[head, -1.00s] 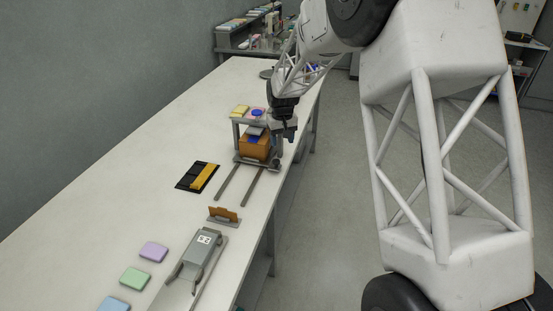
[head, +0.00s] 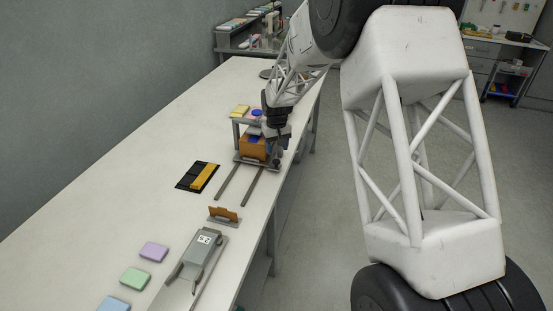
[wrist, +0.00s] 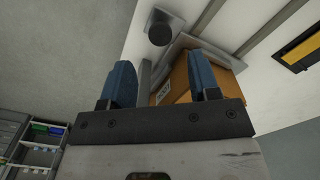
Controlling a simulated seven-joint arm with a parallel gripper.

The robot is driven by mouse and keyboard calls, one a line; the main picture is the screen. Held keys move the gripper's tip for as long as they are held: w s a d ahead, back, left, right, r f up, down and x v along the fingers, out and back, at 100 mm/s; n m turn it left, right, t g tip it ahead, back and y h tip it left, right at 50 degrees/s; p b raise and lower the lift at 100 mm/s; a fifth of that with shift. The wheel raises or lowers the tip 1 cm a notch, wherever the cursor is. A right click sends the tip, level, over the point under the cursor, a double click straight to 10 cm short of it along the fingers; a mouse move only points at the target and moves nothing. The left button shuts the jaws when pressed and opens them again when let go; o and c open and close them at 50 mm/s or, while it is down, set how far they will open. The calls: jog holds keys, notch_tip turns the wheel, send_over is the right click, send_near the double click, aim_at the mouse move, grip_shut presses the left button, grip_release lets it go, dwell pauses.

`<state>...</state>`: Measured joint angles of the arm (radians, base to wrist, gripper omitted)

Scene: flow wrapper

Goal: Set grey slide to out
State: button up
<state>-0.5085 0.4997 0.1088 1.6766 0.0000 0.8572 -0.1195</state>
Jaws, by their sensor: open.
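A grey sliding carriage (head: 243,160) sits at the far end of two grey rails (head: 251,187) on the long table. A round dark knob (wrist: 160,32) on a small grey plate shows at its side in the wrist view.
A yellow block and a blue round piece (head: 256,113) lie on the stand's top. A black and yellow tray (head: 198,177) lies left of the rails. Coloured pads (head: 135,278) lie front left.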

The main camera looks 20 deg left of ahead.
aim_at(277, 161)
jog(key=shift+f, duration=2.9)
jog(key=shift+c, duration=0.3)
grip_shut()
